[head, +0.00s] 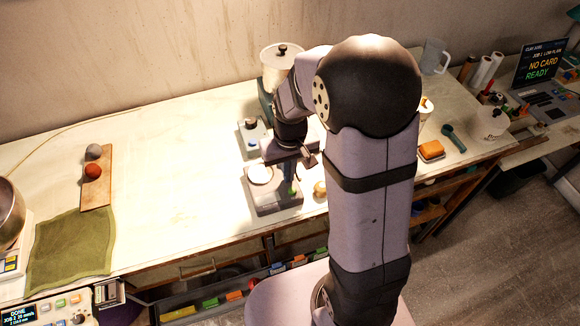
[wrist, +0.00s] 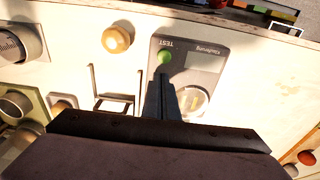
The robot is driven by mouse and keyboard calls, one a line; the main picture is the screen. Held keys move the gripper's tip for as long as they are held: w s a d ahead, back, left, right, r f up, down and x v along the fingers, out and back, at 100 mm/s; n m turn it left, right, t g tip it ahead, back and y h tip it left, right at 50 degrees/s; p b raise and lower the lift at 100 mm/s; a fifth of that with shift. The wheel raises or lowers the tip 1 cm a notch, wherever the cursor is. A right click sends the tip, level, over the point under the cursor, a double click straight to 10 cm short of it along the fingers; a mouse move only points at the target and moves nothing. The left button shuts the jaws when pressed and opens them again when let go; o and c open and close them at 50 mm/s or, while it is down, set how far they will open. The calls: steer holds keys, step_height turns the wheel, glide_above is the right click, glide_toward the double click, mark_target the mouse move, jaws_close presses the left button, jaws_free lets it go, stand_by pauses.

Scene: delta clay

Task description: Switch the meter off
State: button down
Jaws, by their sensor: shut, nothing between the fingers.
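The meter (head: 262,200) is a dark grey box near the table's front edge, with a round pale dish on top. In the wrist view the meter (wrist: 222,47) shows a grey display with no readable figures, and the green button (wrist: 164,57) is marked TEST. The green button (head: 293,192) also shows in the head view. My gripper (wrist: 161,82) is shut and empty, pointing down over the meter with its tips close to the green button. I cannot tell whether they touch it. In the head view my gripper (head: 289,178) is partly hidden by my wrist.
A round tan object (head: 320,188) sits right beside the meter. A board with balls (head: 97,195) and a green cloth (head: 70,250) lie left. The table between is clear.

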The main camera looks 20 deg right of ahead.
steer(key=shift+w+p, duration=0.15)
steer(key=shift+p, duration=0.25)
steer(key=r+p, duration=0.2)
steer(key=r, duration=0.1)
steer(key=r+p, duration=0.1)
steer(key=p, duration=0.1)
steer(key=shift+s+r, duration=0.25)
steer(key=shift+s, duration=0.05)
steer(key=shift+s+r+b, duration=0.1)
steer(key=shift+r+b, duration=0.3)
step_height(320, 180, up, 9)
steer(key=b, duration=0.1)
steer(key=shift+s+f+b, duration=0.15)
steer(key=shift+s+b, duration=0.15)
steer(key=shift+s, duration=0.1)
steer(key=s+a+f+g, duration=0.1)
steer(key=s+f, duration=0.8)
steer(key=s, duration=0.1)
steer(key=shift+s, duration=0.4)
